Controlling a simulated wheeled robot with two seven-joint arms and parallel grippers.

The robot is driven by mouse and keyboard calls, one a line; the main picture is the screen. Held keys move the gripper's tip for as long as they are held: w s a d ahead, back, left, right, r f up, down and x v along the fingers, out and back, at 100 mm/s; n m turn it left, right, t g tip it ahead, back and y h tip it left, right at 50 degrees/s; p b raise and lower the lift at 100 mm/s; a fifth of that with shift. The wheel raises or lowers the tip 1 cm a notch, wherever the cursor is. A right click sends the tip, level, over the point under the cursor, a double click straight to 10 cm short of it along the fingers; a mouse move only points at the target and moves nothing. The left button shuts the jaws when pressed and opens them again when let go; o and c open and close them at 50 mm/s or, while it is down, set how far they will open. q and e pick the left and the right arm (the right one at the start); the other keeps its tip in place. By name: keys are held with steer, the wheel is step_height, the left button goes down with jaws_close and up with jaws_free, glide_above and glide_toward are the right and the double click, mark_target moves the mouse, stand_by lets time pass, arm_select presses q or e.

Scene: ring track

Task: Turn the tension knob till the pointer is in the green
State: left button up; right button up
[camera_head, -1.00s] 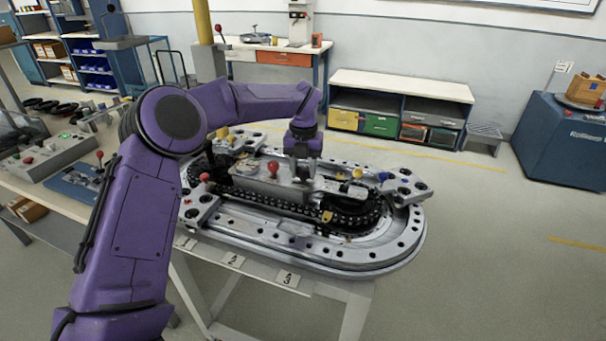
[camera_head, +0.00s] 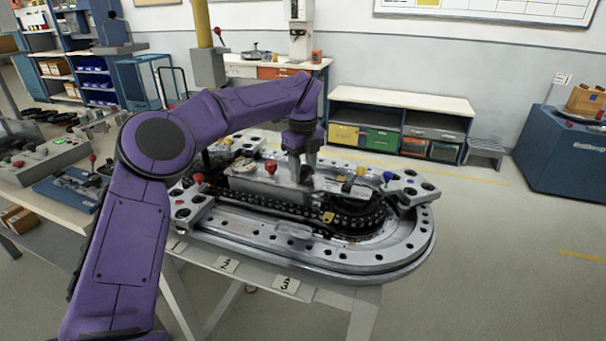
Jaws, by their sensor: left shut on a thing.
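The oval metal ring track (camera_head: 395,262) lies on a bench in the middle of the view, with a dark chain loop inside it. A raised grey centre housing (camera_head: 250,184) runs along its middle. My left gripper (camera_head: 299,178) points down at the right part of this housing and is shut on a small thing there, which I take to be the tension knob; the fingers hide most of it. A red ball knob (camera_head: 271,167) stands just left of the fingers, apart from them. I cannot make out the pointer or a green zone. My right gripper is not in view.
A yellow knob (camera_head: 361,171) and a blue knob (camera_head: 388,176) stand to the right on the track. Another red knob (camera_head: 198,178) is at its left. A control box (camera_head: 40,160) stands on the left bench.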

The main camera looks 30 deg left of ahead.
mark_target(302, 167)
arm_select(q)
steer(key=shift+f+n+b, duration=0.1)
steer(key=shift+n+b, duration=0.2)
steer(key=shift+n, duration=0.3)
steer(key=o, duration=0.9)
steer(key=shift+a, duration=0.1)
steer(key=shift+o, duration=0.8)
steer(key=shift+a, duration=0.1)
step_height(302, 167, up, 10)
steer(key=p, duration=0.2)
steer(key=shift+r, duration=0.2)
